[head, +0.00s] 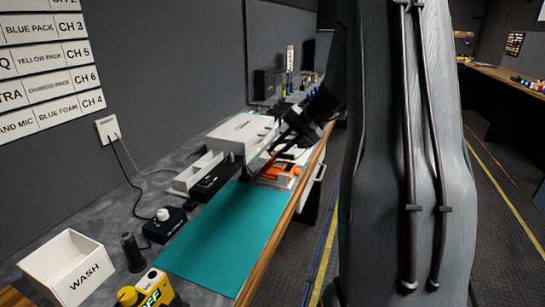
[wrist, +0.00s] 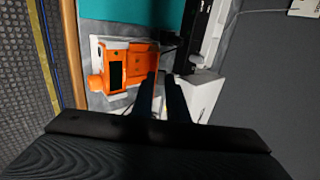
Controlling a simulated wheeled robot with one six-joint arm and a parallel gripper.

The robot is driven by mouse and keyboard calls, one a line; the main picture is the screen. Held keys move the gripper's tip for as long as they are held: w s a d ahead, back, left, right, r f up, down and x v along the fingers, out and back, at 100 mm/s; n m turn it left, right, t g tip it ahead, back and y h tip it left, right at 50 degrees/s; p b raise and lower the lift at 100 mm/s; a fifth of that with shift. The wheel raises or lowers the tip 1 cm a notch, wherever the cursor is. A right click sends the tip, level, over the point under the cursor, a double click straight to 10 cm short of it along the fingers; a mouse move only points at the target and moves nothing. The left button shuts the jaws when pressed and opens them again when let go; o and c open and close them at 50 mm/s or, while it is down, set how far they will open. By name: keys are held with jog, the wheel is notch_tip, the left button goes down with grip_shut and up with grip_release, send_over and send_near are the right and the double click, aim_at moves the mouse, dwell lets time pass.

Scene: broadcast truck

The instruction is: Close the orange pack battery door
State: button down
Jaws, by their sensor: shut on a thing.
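The orange pack (wrist: 140,58) lies on a white base at the wooden bench edge in the wrist view, with a dark window in its face and a round orange knob at its left. It also shows in the head view (head: 283,170), beyond the teal mat. An orange flap, which looks like the battery door (wrist: 145,100), stands out from the pack's near side, beside my fingers. My gripper (wrist: 161,76) has its two dark fingers close together there, shut on that flap. The fingers hide much of it, and its exact angle is unclear.
A white box (head: 243,133) stands close behind the pack. The teal mat (head: 215,230) is clear. The wooden bench edge (head: 290,207) borders the open floor.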

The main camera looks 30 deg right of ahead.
aim_at(287, 169)
jog(key=f+t+y+b, duration=0.1)
jog(key=b, duration=0.2)
jog(key=s+d+f+t+b, duration=0.1)
jog(key=b, duration=0.2)
jog(key=f+t+y+b, duration=0.1)
jog(key=b, duration=0.2)
jog(key=shift+s+d+y, duration=0.25)
jog(key=shift+s+y, duration=0.05)
jog(key=shift+s, duration=0.1)
jog(key=t+b, duration=0.1)
jog(key=b, duration=0.1)
jog(key=f+t+y+b, duration=0.1)
jog(key=b, duration=0.2)
jog(key=shift+s+d+f+y, duration=0.15)
jog(key=shift+s+d+y, duration=0.05)
jog(key=shift+s+y, duration=0.15)
jog(key=c, duration=1.8)
grip_release()
jog(key=shift+s, duration=0.1)
